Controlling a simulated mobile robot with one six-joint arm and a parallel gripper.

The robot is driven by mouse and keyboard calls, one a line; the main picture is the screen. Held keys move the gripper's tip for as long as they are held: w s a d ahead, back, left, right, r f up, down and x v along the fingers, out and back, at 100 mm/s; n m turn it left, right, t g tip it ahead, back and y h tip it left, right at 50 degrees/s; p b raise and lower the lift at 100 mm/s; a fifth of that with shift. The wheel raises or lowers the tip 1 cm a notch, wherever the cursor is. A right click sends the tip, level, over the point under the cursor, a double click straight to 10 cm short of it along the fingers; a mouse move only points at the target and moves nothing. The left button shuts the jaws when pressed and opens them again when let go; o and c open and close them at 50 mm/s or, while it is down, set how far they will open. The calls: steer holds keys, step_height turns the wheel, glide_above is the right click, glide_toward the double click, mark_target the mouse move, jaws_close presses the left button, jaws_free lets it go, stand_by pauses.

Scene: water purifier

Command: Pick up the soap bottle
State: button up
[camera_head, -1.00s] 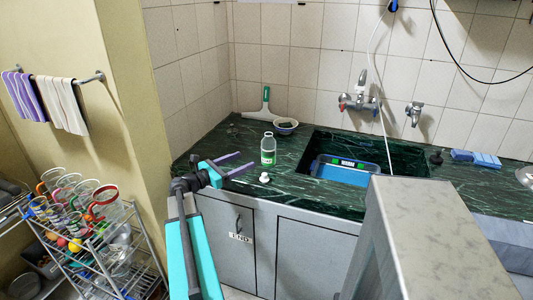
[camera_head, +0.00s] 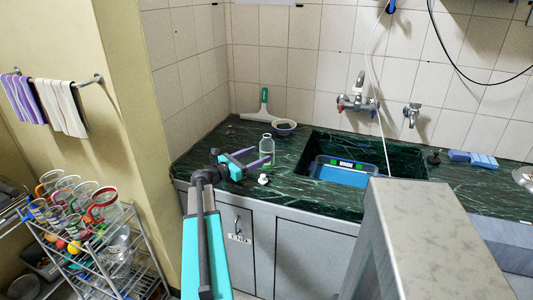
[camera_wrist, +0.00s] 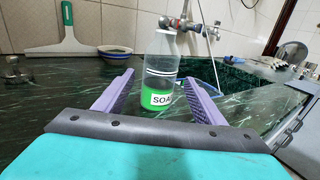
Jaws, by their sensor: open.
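The soap bottle (camera_head: 266,144) is clear with green liquid low in it and stands upright on the dark green counter. In the wrist view the gripper (camera_wrist: 159,78) has one finger on each side of the bottle, with a gap on the left. The right finger looks close; contact cannot be told.
A small white object (camera_head: 263,180) lies near the counter's front edge. A bowl (camera_head: 284,127) and a squeegee (camera_head: 262,107) are behind the bottle. The sink (camera_head: 408,160) with a blue tub (camera_head: 344,171) is to the right. A wall stands to the left.

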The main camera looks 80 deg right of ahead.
mark_target(266, 151)
steer(key=shift+d, duration=0.1)
steer(key=shift+f+p+x, duration=0.2)
steer(key=shift+p+x, duration=0.3)
steer(key=shift+x, duration=2)
steer(key=c, duration=1.3)
steer(key=shift+o, duration=0.2)
steer(key=shift+r, duration=0.3)
step_height(266, 151, up, 9)
steer(key=shift+b, duration=0.3)
steer(key=shift+r, duration=0.25)
